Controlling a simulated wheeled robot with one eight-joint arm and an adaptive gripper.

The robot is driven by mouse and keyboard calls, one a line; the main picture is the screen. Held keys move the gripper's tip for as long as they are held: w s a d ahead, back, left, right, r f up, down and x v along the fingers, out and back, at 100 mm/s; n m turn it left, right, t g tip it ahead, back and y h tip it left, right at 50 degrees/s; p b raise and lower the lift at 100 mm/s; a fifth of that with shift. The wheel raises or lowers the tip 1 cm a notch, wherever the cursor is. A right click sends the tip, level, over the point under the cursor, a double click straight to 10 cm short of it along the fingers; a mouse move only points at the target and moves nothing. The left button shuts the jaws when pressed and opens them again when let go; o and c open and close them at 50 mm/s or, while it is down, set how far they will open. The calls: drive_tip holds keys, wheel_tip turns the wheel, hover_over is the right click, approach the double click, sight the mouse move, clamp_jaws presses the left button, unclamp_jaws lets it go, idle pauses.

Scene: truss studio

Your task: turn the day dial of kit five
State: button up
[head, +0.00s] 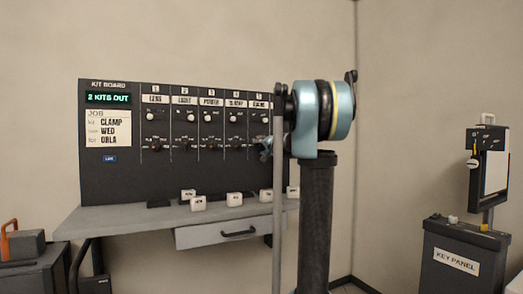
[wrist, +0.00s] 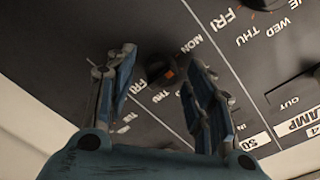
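The kit board (head: 185,180) stands upright at the back of the bench, with numbered columns of dials. In the wrist view the day dial of kit five (wrist: 160,72) is a dark round knob with an orange mark, with day names such as MON and FRI printed around it. My gripper (wrist: 158,60) is open, with one blue finger on each side of the dial. I cannot tell whether the fingers touch it. In the head view my gripper (head: 264,147) is at the fifth column, and my arm hides much of that area.
The neighbouring column's day dial (wrist: 264,3) shows at the top of the wrist view. The bench (head: 130,217) below the board holds several white labelled blocks and has a drawer (head: 205,238). A key panel cabinet (head: 462,262) stands at the right, and a dark case (head: 30,275) at the left.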

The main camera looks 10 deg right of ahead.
drive_tip(key=shift+s, duration=0.1)
drive_tip(key=v, duration=1.1)
drive_tip(key=shift+s, duration=0.3)
drive_tip(key=shift+d+f, duration=0.1)
drive_tip(key=shift+d, duration=0.05)
